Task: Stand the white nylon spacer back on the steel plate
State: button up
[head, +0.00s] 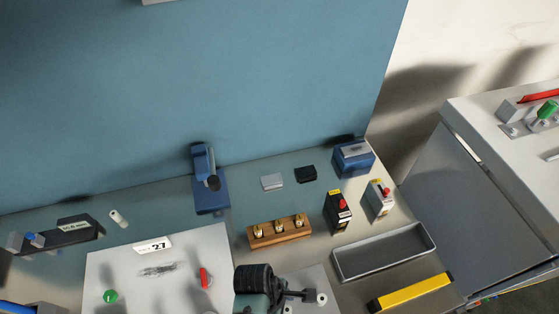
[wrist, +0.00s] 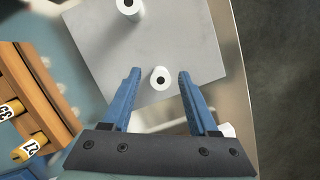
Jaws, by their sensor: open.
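The grey steel plate (wrist: 195,50) fills the upper middle of the wrist view; part of it shows in the head view (head: 316,276). One white spacer with a dark hole (wrist: 160,78) appears upright on the plate near its edge. My gripper (wrist: 160,74) is open, with its blue fingertips on either side of this spacer, apparently not touching it. A second white spacer (wrist: 129,8) stands farther up the plate, cut by the frame's top. In the head view a white spacer (head: 321,299) shows beside my gripper (head: 303,296). I cannot tell which one the task means.
A white object (wrist: 228,130) is partly hidden behind my right finger, off the plate. A wooden block with numbered yellow-topped pieces (head: 280,236) stands close by. A grey tray (head: 384,275) and yellow bar (head: 411,291) lie to the right. A white sheet (head: 190,270) lies left.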

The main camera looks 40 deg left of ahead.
jog(key=v, duration=1)
jog(key=shift+r+b, duration=0.3)
jog(key=shift+r, duration=0.1)
jog(key=shift+a, duration=0.1)
